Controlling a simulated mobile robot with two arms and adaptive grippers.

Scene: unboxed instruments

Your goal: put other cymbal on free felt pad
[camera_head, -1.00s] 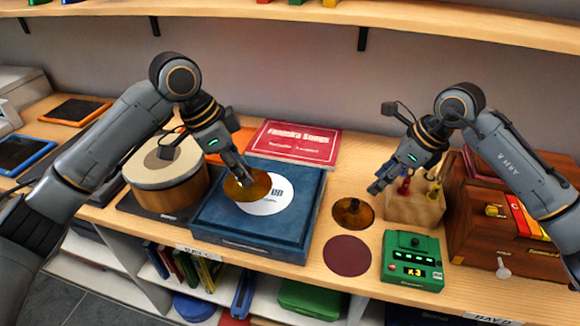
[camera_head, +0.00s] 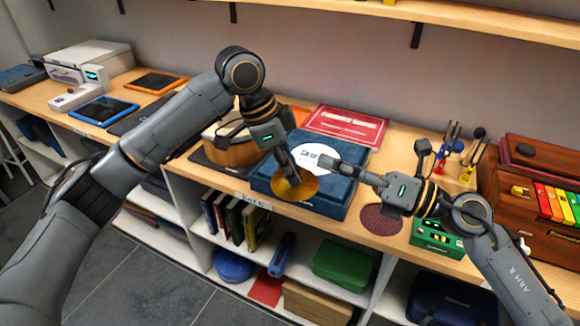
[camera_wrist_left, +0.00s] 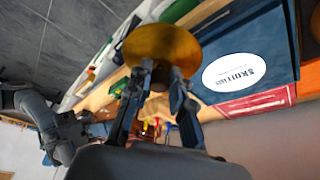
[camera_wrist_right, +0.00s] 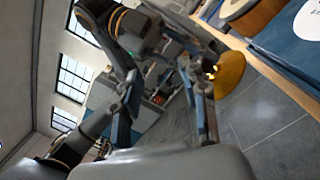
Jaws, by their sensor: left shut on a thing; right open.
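A golden cymbal (camera_head: 294,189) is held in my left gripper (camera_head: 295,178), which is shut on it, above the front part of a blue case. It also shows beyond the fingertips in the left wrist view (camera_wrist_left: 160,48) and at the right in the right wrist view (camera_wrist_right: 230,74). My right gripper (camera_head: 331,165) is open and empty, reaching left over the case, close to the cymbal. A bare maroon felt pad (camera_head: 381,219) lies on the bench, right of the case. My right arm covers the spot behind it, where another cymbal lay earlier.
The blue case (camera_head: 340,207) stands below both grippers, with a drum (camera_head: 232,152) to its left and a red songbook (camera_head: 346,126) behind. A green box (camera_head: 436,238) and wooden instrument case (camera_head: 535,190) stand at the right. The bench's front edge is close.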

